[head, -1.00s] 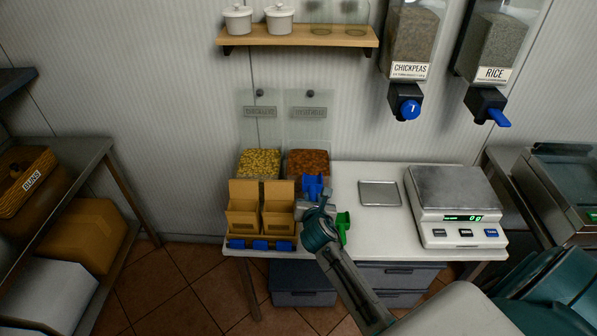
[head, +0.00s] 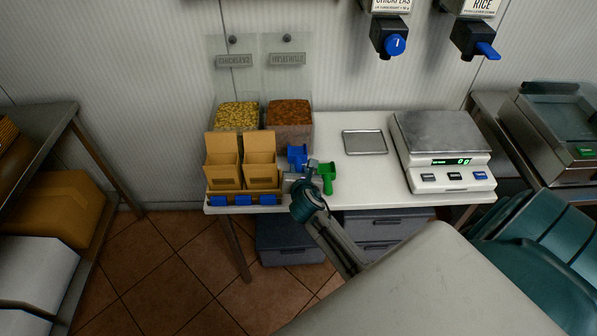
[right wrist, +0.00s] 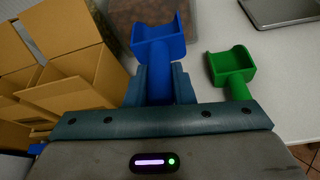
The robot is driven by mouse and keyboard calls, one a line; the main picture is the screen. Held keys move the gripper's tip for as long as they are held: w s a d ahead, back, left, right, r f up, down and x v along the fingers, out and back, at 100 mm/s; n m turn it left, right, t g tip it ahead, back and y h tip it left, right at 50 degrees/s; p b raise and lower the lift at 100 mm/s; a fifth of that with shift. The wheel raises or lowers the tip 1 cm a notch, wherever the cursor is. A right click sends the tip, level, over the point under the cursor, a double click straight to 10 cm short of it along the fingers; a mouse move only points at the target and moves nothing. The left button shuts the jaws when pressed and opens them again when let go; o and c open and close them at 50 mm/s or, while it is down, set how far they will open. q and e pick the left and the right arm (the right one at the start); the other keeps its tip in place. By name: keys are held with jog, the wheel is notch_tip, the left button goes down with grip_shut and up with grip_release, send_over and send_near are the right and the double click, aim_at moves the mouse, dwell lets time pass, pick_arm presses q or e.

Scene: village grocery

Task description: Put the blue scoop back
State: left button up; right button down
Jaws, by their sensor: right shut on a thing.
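The blue scoop (head: 297,155) is at the front of the white counter, right of the brown boxes. My right gripper (head: 306,172) is shut on its handle. In the right wrist view the blue scoop (right wrist: 158,40) points away from me with its open cup up, its handle between the two fingers (right wrist: 158,84). The cup looks empty. I cannot tell whether the scoop touches the counter. A green scoop (head: 327,181) stands close on the right, apart from the fingers; it also shows in the right wrist view (right wrist: 232,68). My left gripper is not in view.
Brown boxes (head: 240,170) stand close on the left in a holder with blue tabs. Behind are a yellow-filled bin (head: 238,117) and a red-brown-filled bin (head: 289,112). A metal tray (head: 365,142) and a scale (head: 442,150) are on the right. Dispensers hang above.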

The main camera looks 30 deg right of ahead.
notch_tip(320, 180, down, 7)
jog(key=b, duration=0.5)
jog(key=shift+f+b, duration=0.35)
jog(key=shift+f, duration=0.45)
jog(key=c, duration=1.2)
grip_release()
jog(key=shift+o, duration=0.2)
jog(key=v, duration=1.1)
jog(key=shift+b, duration=0.3)
